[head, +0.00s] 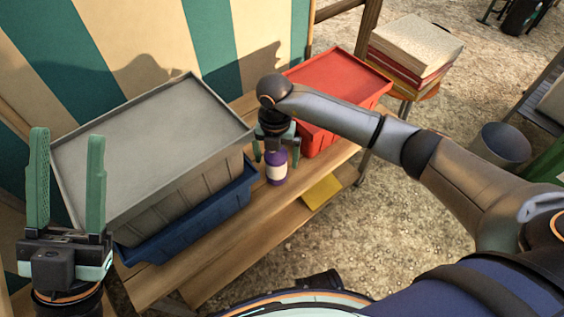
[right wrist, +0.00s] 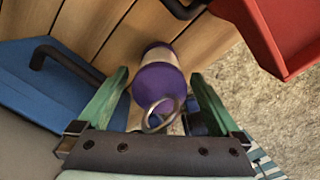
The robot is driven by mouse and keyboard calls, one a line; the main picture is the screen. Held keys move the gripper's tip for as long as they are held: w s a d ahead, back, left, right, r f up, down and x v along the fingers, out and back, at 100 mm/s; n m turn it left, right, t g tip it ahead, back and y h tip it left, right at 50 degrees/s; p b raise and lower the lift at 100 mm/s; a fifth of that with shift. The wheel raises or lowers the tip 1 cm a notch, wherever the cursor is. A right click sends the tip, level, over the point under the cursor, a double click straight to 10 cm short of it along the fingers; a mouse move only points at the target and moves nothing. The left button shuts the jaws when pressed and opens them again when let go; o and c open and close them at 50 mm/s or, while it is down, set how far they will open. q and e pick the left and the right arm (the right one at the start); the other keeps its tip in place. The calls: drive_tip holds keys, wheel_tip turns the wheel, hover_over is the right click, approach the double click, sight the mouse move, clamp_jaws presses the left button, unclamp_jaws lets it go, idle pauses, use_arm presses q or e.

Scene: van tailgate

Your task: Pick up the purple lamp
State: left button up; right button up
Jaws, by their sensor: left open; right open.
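The purple lamp (head: 277,168), with a pale band around its middle, stands on the wooden shelf between the grey-lidded crate and the red crate. In the right wrist view the lamp (right wrist: 158,80) shows its purple ends and a wire ring handle. My right gripper (head: 275,150) is open right above the lamp, its green fingers either side of the lamp's upper part. In the right wrist view the fingers (right wrist: 155,95) flank the lamp, with gaps visible. My left gripper (head: 68,170) is open and empty at the left, in front of the grey crate.
A grey lidded crate (head: 150,130) sits on a blue crate (head: 200,222) left of the lamp. A red crate (head: 340,85) stands close on the right. A yellow item (head: 321,191) lies on the lower shelf. A bucket (head: 502,146) stands on the gravel.

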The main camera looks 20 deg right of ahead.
drive_tip(key=shift+f, duration=0.35)
drive_tip(key=shift+r, duration=0.1)
clamp_jaws()
idle(0.7)
